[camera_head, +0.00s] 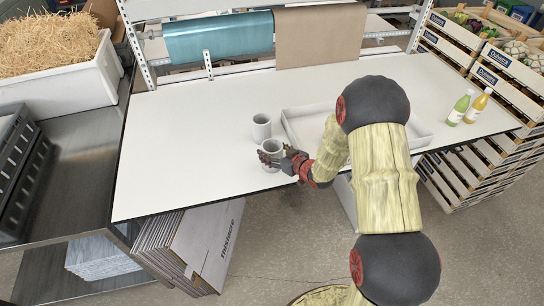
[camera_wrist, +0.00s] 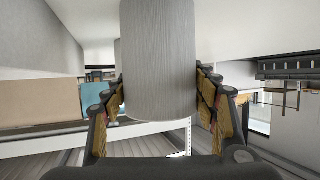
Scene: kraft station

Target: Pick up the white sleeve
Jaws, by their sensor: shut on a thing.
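A light grey-white hollow cylinder, which looks like the white sleeve (camera_head: 273,147), stands upright at the front edge of the white table. My gripper (camera_head: 275,160) reaches it from the right, with its dark fingers around its side. In the wrist view the sleeve (camera_wrist: 158,60) fills the middle, with one finger of my gripper (camera_wrist: 160,92) against each side. My gripper is shut on it. I cannot tell whether its base touches the table. A second, similar cylinder (camera_head: 261,127) stands just behind it, apart from my fingers.
A shallow white tray (camera_head: 291,131) lies on the table (camera_head: 185,135) to the right, partly hidden by my arm. A green bottle (camera_head: 459,108) and a yellow bottle (camera_head: 477,106) stand farther right. Blue (camera_head: 220,38) and brown (camera_head: 320,35) rolls hang behind. The table's left side is clear.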

